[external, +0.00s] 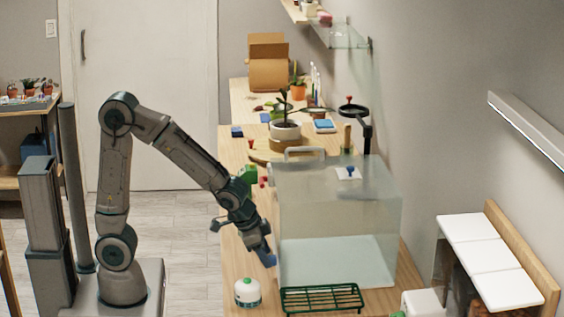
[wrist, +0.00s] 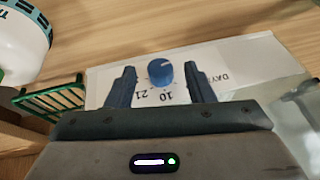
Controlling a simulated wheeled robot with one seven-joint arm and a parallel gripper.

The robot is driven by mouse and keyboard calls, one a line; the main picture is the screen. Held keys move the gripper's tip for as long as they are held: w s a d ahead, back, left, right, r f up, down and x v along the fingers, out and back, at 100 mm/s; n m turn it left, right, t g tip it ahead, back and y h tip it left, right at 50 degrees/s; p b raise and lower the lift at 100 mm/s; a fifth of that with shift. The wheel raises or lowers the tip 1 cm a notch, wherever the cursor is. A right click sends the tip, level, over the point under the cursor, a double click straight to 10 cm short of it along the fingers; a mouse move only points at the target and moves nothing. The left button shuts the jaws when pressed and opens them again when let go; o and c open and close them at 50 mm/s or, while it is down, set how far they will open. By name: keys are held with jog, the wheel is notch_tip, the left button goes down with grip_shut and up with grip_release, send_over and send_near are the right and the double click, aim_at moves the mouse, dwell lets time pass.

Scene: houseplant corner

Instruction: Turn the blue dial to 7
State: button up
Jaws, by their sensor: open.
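The blue dial (wrist: 160,72) stands on a white panel (wrist: 245,55) in the wrist view. Printed marks around it include "21", "10" and "DAY", upside down or tilted in this view. I cannot make out which number the dial points to. My gripper (wrist: 160,76) is open, with one dark finger on each side of the dial and a gap showing on both sides. In the external view my gripper (external: 268,256) is low beside the left front of a clear glass case (external: 335,225).
A white pot-like container with green trim (external: 247,292) and a green wire rack (external: 322,298) are close to my gripper; the rack (wrist: 60,98) also shows in the wrist view. A potted plant (external: 286,130) stands farther back.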

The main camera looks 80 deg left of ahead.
jog(key=shift+w+f, duration=0.25)
jog(key=shift+f, duration=0.3)
jog(key=c, duration=1)
